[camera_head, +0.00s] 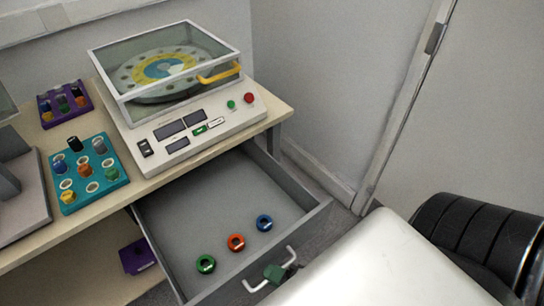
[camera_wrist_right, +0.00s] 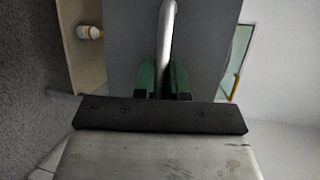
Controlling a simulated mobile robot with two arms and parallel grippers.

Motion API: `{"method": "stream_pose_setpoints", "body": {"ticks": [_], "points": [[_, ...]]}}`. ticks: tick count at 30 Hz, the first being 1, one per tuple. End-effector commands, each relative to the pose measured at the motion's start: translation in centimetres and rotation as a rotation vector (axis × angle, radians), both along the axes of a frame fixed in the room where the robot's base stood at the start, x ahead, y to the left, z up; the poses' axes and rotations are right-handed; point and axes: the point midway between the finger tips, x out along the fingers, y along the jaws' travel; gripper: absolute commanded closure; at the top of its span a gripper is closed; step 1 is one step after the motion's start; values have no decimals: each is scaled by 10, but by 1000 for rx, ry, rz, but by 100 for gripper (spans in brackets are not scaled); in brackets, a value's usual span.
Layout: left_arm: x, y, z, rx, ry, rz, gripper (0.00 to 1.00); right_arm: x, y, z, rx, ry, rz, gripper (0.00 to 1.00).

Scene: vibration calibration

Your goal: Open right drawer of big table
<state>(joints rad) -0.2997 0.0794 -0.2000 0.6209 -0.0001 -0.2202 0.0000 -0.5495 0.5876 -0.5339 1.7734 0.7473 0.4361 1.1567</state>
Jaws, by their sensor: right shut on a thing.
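The right drawer (camera_head: 220,195) of the big table (camera_head: 200,155) is pulled well out, and its grey inside shows. My right gripper (camera_head: 276,272) is at the white bar handle (camera_head: 256,286) on the drawer front. In the right wrist view its green fingers (camera_wrist_right: 162,80) are shut around the handle (camera_wrist_right: 166,40). My left gripper is not in view.
A machine with a glass lid (camera_head: 165,65) stands on the table. A teal tray (camera_head: 88,172) and a purple tray (camera_head: 65,103) with small parts are to its left. A black chair (camera_head: 480,240) is at the right. A purple object (camera_head: 137,257) lies below the table.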

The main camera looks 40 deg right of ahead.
Motion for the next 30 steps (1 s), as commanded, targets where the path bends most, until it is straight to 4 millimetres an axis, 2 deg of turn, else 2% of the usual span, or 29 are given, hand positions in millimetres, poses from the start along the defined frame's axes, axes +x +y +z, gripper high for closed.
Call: {"method": "stream_pose_setpoints", "body": {"ticks": [2, 3, 7, 15, 19, 30], "points": [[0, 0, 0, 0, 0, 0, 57, 0, 0, 0, -1, 0, 0, 100], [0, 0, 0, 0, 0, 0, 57, 0, 0, 0, -1, 0, 0, 84], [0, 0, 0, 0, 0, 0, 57, 0, 0, 0, -1, 0, 0, 64], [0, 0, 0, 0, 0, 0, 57, 0, 0, 0, 0, 1, 0, 63], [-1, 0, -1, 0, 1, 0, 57, -7, -4, 1, -2, 1, 0, 63], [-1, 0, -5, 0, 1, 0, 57, -71, -33, 13, -2, 5, 1, 63]]}}
